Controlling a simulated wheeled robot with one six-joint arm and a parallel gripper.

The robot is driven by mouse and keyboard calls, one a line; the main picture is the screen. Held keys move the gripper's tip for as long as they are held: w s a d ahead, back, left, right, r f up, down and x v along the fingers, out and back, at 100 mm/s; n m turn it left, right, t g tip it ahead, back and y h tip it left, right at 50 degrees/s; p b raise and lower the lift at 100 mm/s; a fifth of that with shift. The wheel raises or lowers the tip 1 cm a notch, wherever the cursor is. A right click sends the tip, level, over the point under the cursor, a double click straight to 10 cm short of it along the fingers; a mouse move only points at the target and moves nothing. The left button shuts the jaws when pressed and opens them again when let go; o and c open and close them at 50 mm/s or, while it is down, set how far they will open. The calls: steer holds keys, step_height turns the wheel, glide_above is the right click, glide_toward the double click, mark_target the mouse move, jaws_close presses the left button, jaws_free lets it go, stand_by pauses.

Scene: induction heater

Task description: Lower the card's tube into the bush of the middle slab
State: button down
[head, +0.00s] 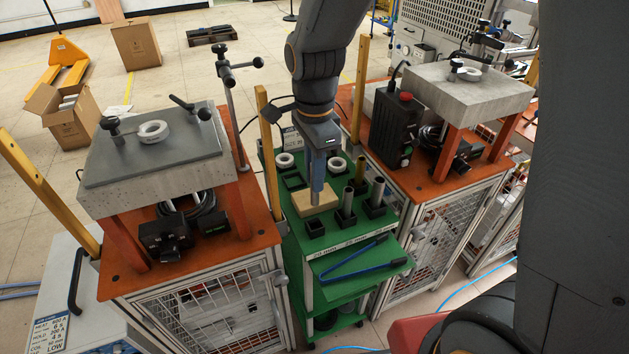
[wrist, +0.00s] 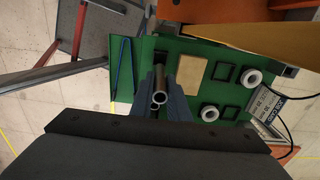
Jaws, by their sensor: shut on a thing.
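My gripper (head: 318,178) points down over the green cart and is shut on a grey metal tube (head: 316,198). The tube's open round end (wrist: 159,98) shows between the blue fingers in the wrist view. In the head view its lower part shows in front of a wooden block; I cannot tell how high it hangs. A grey slab (head: 110,170) with a white ring-shaped bush (head: 153,131) stands at the left. Another grey slab (head: 465,97) with a white bush (head: 470,74) stands at the right. Both bushes look empty and are apart from my gripper.
The green cart (head: 340,290) holds the wooden block (wrist: 191,69), several upright tubes (head: 376,190) in black holders, loose white rings (wrist: 250,77) and blue tongs (head: 352,258). Yellow posts (head: 268,150) flank the cart. A clamp stand (head: 233,90) rises beside the left slab. A printed card (head: 50,335) is at lower left.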

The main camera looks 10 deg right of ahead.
step_height(320, 180, up, 7)
steer(key=p, duration=0.5)
steer(key=shift+f+p, duration=0.2)
steer(key=shift+p, duration=0.15)
steer(key=shift+f, duration=0.1)
